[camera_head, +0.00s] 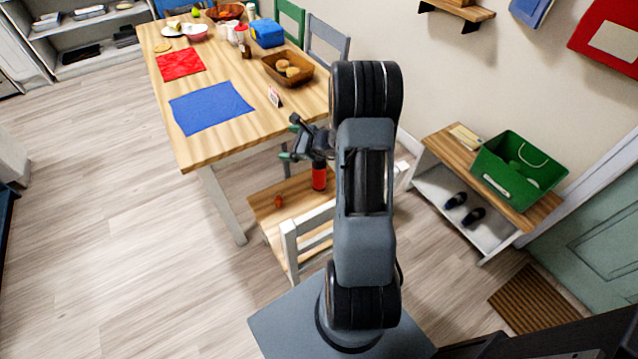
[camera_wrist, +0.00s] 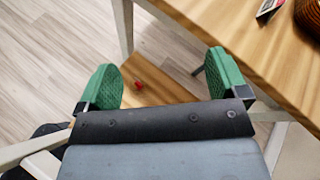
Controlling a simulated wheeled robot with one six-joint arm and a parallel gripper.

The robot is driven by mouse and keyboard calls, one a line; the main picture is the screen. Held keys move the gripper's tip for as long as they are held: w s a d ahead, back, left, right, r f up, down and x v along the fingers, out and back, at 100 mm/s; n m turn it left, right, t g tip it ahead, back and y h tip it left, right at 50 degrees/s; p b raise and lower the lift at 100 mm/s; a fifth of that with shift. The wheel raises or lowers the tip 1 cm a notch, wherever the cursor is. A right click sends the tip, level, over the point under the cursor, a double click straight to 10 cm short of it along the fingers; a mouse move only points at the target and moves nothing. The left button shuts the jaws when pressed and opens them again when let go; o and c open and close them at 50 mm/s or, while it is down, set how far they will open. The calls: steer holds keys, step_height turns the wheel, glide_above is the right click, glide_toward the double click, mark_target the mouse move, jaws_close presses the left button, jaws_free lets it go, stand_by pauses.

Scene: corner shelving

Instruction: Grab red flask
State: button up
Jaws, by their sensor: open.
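The red flask (camera_head: 319,177) has a dark top and appears to stand upright on the wooden seat of a white chair (camera_head: 262,208). In the head view it shows just below my wrist, left of my arm. My gripper (camera_head: 289,138) is open and empty, with green finger pads, above the chair near the table's edge. In the wrist view my open gripper (camera_wrist: 164,78) has the chair seat (camera_wrist: 160,93) beyond its fingers. The flask cannot be made out there. A small red item (camera_head: 278,201) lies on the seat; it also shows in the wrist view (camera_wrist: 138,84).
The wooden table (camera_head: 225,150) is close to my gripper, with a blue cloth (camera_head: 210,107) and a basket of bread (camera_head: 288,68). The chair's white back (camera_head: 288,245) rises on the near side. A low bench (camera_head: 440,148) with a green crate (camera_head: 519,170) stands at right. Floor at left is clear.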

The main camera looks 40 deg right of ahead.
mark_target(320, 157)
steer(key=d+f+m+h+b, duration=0.1)
steer(key=d+f+m+h, duration=0.1)
steer(key=d+f+m, duration=0.1)
steer(key=s+d+f+m+t+h+b, duration=0.1)
steer(key=d+f+m+h, duration=0.1)
steer(key=d+f+m, duration=0.2)
steer(key=d+f+m+t+h+b, duration=0.1)
steer(key=d+f+m+h, duration=0.1)
steer(key=d+f, duration=0.4)
steer(key=shift+s+d+f+m+h, duration=0.1)
steer(key=shift+f+m, duration=0.15)
steer(key=shift+f, duration=0.35)
steer(key=shift+d+f+m+h, duration=0.1)
steer(key=shift+d+f+m, duration=0.1)
steer(key=shift+f, duration=0.45)
steer(key=shift+s+d+f+m+h, duration=0.1)
steer(key=shift+f+m, duration=0.15)
steer(key=shift+f, duration=0.35)
steer(key=shift+w+f, duration=0.2)
steer(key=shift+w, duration=0.15)
steer(key=shift+x, duration=3.05)
steer(key=shift+d+r, duration=0.1)
steer(key=c, duration=1.5)
